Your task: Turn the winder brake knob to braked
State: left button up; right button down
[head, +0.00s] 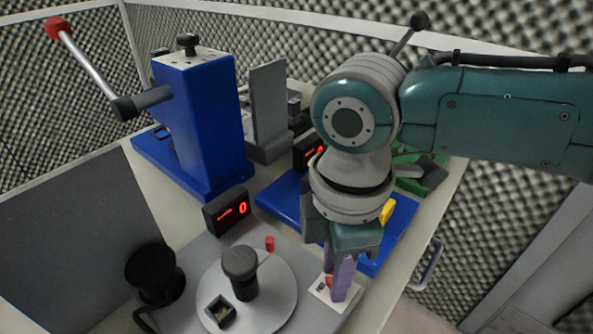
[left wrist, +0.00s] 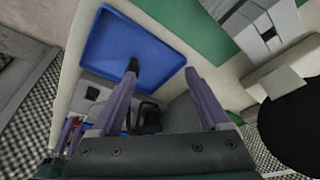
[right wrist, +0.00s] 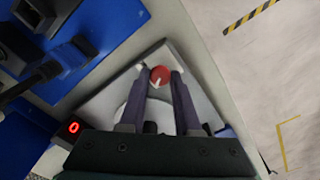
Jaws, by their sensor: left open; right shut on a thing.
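The red brake knob (right wrist: 160,75), with a pale pointer mark, sits on a small white plate at the corner of the grey winder base. In the head view only a sliver of the knob (head: 328,282) shows on its white plate (head: 318,293), behind the purple fingers. My right gripper (head: 341,282) points down and is shut on the knob, one finger on each side in the right wrist view (right wrist: 162,82). My left gripper (left wrist: 162,72) is open and empty in the left wrist view, outside the head view.
The winder has a round grey plate (head: 282,305) with a dark central post (head: 240,270), a black spool (head: 152,272) and a red-digit display (head: 228,211). A blue lever press (head: 205,120) stands behind it. A blue tray (left wrist: 125,50) lies under my left gripper.

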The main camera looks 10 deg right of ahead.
jog(key=m+p, duration=0.1)
jog(key=m, duration=0.1)
jog(key=m+p, duration=0.1)
jog(key=shift+r+m+p, duration=0.2)
jog(key=shift+m+p, duration=0.15)
jog(key=shift+m, duration=0.05)
jog(key=m+p, duration=0.2)
jog(key=m, duration=0.1)
jog(key=shift+m, duration=0.3)
jog(key=m+p, duration=0.1)
jog(key=m, duration=0.2)
jog(key=shift+f+m, duration=0.1)
jog(key=shift+m, duration=0.2)
jog(key=shift+w+m+p, duration=0.1)
jog(key=shift+m+p, duration=0.7)
jog(key=shift+m, duration=1)
jog(key=c, duration=0.6)
grip_release()
jog(key=shift+d+f, duration=0.1)
